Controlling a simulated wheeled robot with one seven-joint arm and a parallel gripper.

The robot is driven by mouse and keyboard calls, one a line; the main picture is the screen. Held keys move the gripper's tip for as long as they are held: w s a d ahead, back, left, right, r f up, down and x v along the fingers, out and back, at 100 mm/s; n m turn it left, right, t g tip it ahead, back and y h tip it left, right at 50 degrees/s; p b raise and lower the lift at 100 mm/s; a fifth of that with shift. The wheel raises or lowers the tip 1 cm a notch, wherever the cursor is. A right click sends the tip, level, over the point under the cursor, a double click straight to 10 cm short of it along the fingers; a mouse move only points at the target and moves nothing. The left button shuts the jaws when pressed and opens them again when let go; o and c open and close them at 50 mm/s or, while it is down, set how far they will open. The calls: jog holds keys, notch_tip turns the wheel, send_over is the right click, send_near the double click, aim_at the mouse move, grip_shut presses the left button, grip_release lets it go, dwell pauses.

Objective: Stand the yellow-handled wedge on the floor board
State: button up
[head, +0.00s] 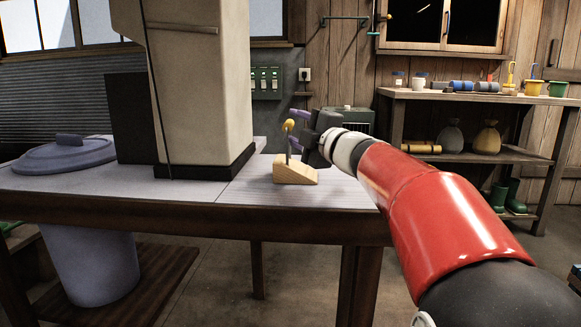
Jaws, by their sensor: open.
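The wedge (295,173) is a pale wooden block with a sloping top. It stands on the light grey table top, near the front edge. A thin dark stem rises from it to a yellow knob handle (290,124). My gripper (294,129) comes in from the right with its purple fingers open, at the height of the handle. The handle shows between or in front of the fingers; I cannot tell whether they touch it. No thing I can surely call the floor board is in view.
A large beige upright block (200,90) with a dark base stands left of the wedge on the table (225,195). A blue-grey lid (65,154) lies at the far left. A shelf unit (455,95) with pots and sacks stands at the back right. Table right of the wedge is clear.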

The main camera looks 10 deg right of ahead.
aim_at(284, 157)
jog(key=x, duration=0.4)
jog(key=shift+w+a+f, duration=0.15)
jog(key=shift+w+a, duration=0.1)
jog(key=shift+a, duration=0.05)
grip_shut()
